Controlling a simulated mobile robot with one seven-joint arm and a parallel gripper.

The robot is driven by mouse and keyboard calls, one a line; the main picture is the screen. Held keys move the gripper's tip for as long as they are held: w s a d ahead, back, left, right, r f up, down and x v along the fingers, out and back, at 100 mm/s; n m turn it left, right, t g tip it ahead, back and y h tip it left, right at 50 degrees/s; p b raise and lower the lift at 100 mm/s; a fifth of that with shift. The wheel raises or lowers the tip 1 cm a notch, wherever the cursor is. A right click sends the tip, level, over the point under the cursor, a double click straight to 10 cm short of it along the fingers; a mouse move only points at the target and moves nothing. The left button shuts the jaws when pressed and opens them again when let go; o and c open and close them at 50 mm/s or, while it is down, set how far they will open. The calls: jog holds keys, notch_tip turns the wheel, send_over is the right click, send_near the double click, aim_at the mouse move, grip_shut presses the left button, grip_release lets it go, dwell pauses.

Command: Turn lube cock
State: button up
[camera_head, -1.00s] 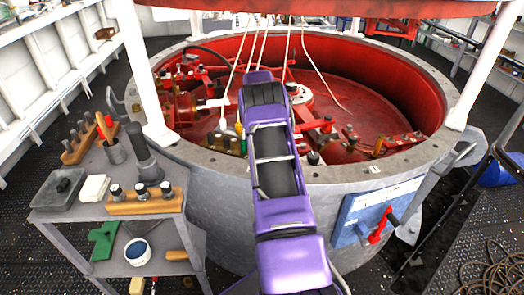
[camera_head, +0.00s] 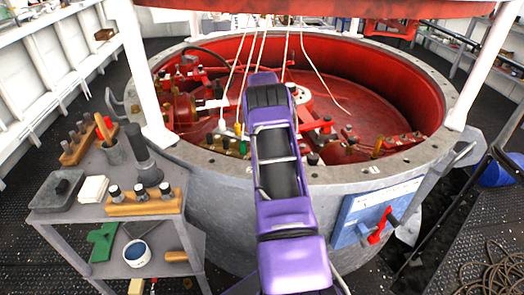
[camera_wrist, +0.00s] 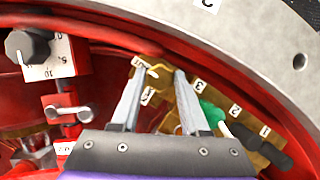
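In the wrist view a brass block (camera_wrist: 228,104) with numbered tags runs diagonally across the red pit. It carries a green handle (camera_wrist: 211,115), a white-tipped lever and dark handles. A small tag with blurred lettering (camera_wrist: 140,65) and a short pale lever tip (camera_wrist: 153,72) show at its upper left end. I cannot tell for certain which part is the lube cock. My gripper (camera_wrist: 159,78) is open, its two grey fingertips on either side of that pale tip. Contact cannot be told. In the head view my arm hides the gripper, and part of the brass block (camera_head: 226,145) shows left of it.
A grey dial knob (camera_wrist: 28,46) and a small valve (camera_wrist: 68,110) stand left of the gripper. The pit's pale flange (camera_wrist: 255,35) curves close above. Thin white cords (camera_head: 322,75) hang into the pit. A tool cart (camera_head: 75,217) stands at left; a blue panel with red handle (camera_head: 378,228) is at right.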

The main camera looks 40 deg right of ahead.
jog(key=o, duration=0.3)
jog(key=shift+o, duration=0.2)
jog(key=p+v, duration=0.1)
jog(key=v, duration=0.4)
jog(key=shift+w+d+r, duration=0.1)
jog(key=shift+r, duration=0.2)
jog(key=shift+p+v, duration=0.9)
jog(key=shift+p, duration=0.1)
